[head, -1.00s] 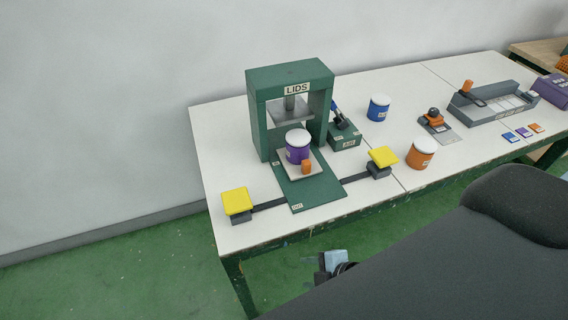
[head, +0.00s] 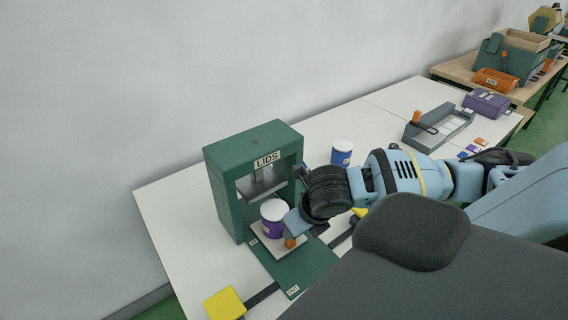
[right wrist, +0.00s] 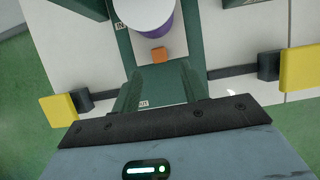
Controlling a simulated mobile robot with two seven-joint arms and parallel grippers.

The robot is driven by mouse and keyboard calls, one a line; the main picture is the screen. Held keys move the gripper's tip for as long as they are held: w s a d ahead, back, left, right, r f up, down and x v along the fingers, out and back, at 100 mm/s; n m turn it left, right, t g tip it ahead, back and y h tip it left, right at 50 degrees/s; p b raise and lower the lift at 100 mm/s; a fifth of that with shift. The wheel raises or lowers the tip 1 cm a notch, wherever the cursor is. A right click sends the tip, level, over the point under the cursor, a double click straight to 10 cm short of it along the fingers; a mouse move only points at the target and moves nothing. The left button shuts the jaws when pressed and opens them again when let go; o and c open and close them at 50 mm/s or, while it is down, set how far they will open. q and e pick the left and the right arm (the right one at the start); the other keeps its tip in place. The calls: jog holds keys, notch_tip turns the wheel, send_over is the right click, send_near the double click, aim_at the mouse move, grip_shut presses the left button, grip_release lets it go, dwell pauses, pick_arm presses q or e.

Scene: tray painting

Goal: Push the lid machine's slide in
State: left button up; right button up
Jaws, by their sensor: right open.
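The green lid machine (head: 228,190) stands on the white table, marked LIDS. Its pale slide plate (head: 268,248) sticks out in front of the press frame, on the green base toward the OUT mark. A purple can (head: 273,222) with a white lid stands on the plate, and an orange knob (head: 290,242) is at the plate's front. The right wrist view also shows the knob (right wrist: 159,55) and the plate (right wrist: 176,42). My right gripper (head: 294,230) is open at the front of the machine, close to the knob; contact is unclear. My left gripper is out of view.
A yellow pad (head: 225,303) on a dark bar lies left of the base; another (head: 359,212) is partly hidden by my right arm. A blue can (head: 342,153) stands behind my arm. A grey tray (head: 440,127) is farther right.

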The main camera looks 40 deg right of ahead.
jog(key=shift+b+x, duration=0.5)
jog(key=shift+x, duration=3.45)
grip_shut()
jog(key=shift+w, duration=0.1)
